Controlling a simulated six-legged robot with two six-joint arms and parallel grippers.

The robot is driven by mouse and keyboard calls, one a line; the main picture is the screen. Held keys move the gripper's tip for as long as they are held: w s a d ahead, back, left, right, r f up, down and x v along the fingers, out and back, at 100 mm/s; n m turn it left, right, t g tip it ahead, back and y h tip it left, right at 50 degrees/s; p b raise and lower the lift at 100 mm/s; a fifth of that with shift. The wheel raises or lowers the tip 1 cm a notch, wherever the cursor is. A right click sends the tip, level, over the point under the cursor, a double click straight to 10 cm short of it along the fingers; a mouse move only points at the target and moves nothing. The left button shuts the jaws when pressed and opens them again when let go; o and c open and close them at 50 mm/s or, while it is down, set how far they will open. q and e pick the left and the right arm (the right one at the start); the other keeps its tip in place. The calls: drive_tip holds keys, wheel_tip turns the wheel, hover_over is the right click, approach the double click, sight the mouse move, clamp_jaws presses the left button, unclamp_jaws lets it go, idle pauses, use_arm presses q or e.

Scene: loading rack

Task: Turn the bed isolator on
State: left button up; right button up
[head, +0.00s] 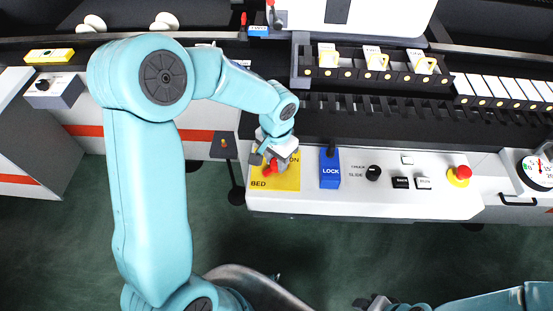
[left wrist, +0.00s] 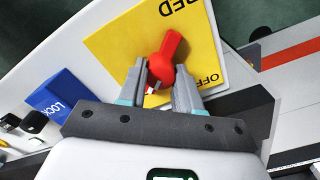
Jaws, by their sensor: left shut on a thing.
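The bed isolator is a red rotary handle (head: 269,169) on a yellow plate (head: 288,182) marked BED, at the left end of the white control panel. "ON" shows at the plate's upper right in the head view. In the left wrist view the red handle (left wrist: 166,60) stands between the fingers on the yellow plate (left wrist: 120,48), with its broad end towards the BED lettering and OFF to its right. My left gripper (left wrist: 160,84) is shut on the handle; in the head view the gripper (head: 270,158) partly covers it. My right gripper (head: 374,302) shows only partly at the bottom edge.
A blue LOCK switch (head: 330,170) stands just right of the plate. Further right are a black knob (head: 373,173), small push buttons (head: 412,182) and a red emergency stop (head: 460,175). The black rack (head: 400,125) runs behind the panel. Green floor lies in front.

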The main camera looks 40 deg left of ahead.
sight(276, 162)
use_arm(q)
drive_tip(key=m, duration=0.4)
drive_tip(key=shift+r, duration=0.1)
drive_tip(key=shift+m+p, duration=0.35)
drive_tip(key=shift+m, duration=1.55)
drive_tip(key=o, duration=1)
drive_tip(key=shift+s, duration=0.1)
drive_tip(key=shift+o, duration=0.2)
wheel_tip(276, 162, up, 16)
drive_tip(key=shift+r+p, duration=0.15)
drive_tip(key=shift+p, duration=0.15)
